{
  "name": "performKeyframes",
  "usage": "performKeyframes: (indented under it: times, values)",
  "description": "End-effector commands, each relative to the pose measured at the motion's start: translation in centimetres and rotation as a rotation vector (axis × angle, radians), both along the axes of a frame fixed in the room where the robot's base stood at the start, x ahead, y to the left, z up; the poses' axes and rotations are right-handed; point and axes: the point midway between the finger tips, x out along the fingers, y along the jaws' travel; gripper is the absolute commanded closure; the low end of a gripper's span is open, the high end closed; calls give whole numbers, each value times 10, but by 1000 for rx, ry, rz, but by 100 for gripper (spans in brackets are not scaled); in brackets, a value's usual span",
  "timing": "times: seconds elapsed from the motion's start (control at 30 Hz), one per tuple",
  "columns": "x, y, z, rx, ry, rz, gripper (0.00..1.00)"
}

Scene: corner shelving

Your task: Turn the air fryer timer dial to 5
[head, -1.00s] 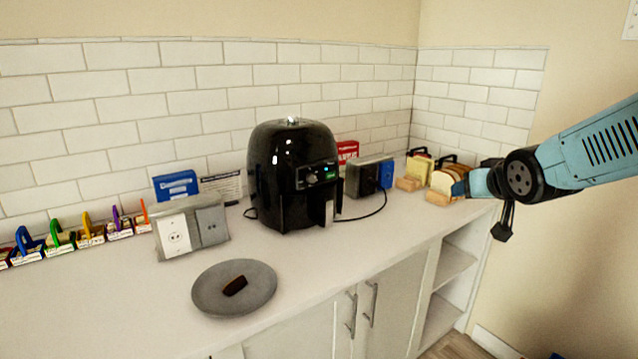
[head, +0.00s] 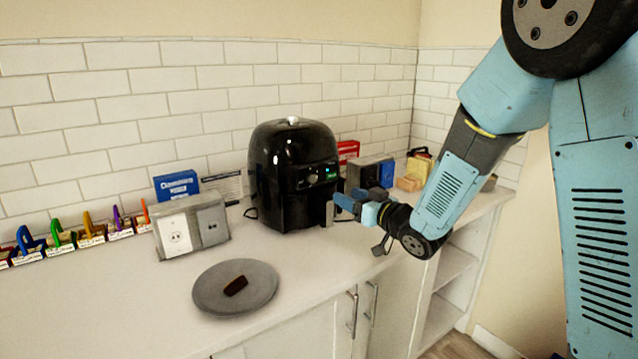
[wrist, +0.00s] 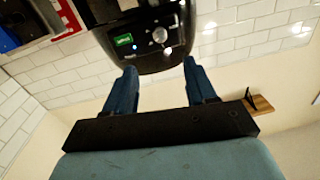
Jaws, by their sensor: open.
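The black air fryer (head: 284,170) stands upright on the counter against the tiled wall. Its control panel is on the front right face, with a lit green display (wrist: 124,40) and a round silver dial (wrist: 160,36). The dial also shows small in the head view (head: 312,178); its setting is too small to read. My gripper (head: 345,203) is just in front of the fryer's handle side, pointing at the fryer. In the wrist view my gripper (wrist: 160,80) has its two blue fingers wide apart with nothing between them, and the dial lies beyond the gap, not touched.
A double outlet box (head: 190,228) stands left of the fryer. The counter's left front is clear.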

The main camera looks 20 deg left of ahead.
Motion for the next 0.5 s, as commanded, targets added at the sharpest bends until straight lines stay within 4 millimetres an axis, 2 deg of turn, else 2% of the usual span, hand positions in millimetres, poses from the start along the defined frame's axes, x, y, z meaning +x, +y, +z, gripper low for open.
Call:
performKeyframes:
  times: [0.5]
  values:
    - [49,69,0,-3,-2,1,44]
